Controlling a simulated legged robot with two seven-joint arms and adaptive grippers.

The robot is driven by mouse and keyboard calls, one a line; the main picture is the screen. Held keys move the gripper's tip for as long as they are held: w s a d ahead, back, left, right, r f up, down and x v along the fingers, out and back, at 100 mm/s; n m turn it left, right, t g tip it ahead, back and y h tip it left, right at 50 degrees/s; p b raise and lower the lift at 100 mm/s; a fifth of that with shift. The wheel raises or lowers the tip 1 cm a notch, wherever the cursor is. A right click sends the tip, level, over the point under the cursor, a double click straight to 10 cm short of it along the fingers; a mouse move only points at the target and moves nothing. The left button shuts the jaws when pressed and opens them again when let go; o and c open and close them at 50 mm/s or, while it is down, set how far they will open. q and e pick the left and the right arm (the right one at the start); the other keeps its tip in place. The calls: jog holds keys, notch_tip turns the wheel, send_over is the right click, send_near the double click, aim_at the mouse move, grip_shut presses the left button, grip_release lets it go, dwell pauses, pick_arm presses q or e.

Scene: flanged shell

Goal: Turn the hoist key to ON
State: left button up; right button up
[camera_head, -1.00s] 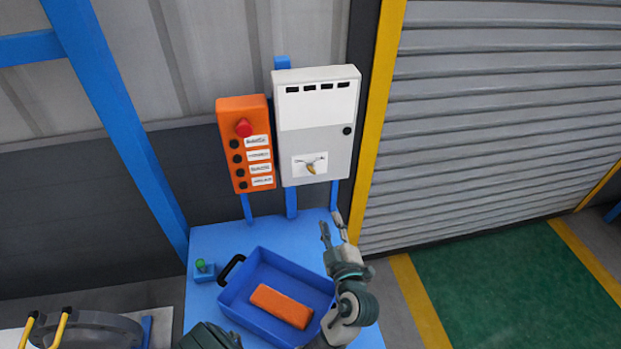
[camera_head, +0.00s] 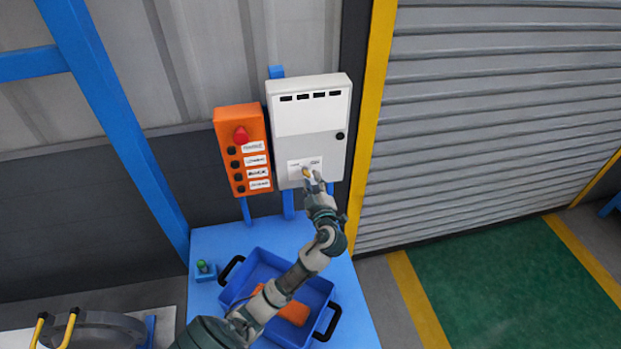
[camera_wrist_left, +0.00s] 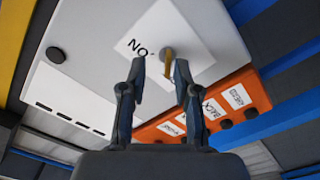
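The hoist key (camera_head: 306,172) is a small brass-coloured key on a white label plate, low on the front of the white control box (camera_head: 318,145). It also shows in the left wrist view (camera_wrist_left: 168,62), beside printed letters. My left gripper (camera_head: 314,184) is at the key, its arm reaching up from the lower left. In the left wrist view its two fingers (camera_wrist_left: 160,72) are apart, one on each side of the key, with gaps visible. Whether a fingertip touches it is unclear. The key's exact angle is hard to tell. My right gripper is not in view.
An orange button box (camera_head: 242,150) with a red knob hangs left of the white box. Below, a blue tray (camera_head: 236,292) holding an orange block (camera_head: 293,312) stands on a blue table (camera_head: 215,238), beside a green button (camera_head: 202,265). A grey shutter is at right.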

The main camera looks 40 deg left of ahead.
pick_arm(q)
jog(key=shift+w+a+f, duration=0.1)
jog(key=shift+a, duration=0.3)
jog(key=shift+a+f, duration=0.2)
jog(key=shift+a, duration=0.3)
jog(key=shift+a+f, duration=0.2)
jog(key=shift+a, duration=0.3)
grip_shut()
jog(key=shift+d+r, duration=0.1)
jog(key=shift+d, duration=0.5)
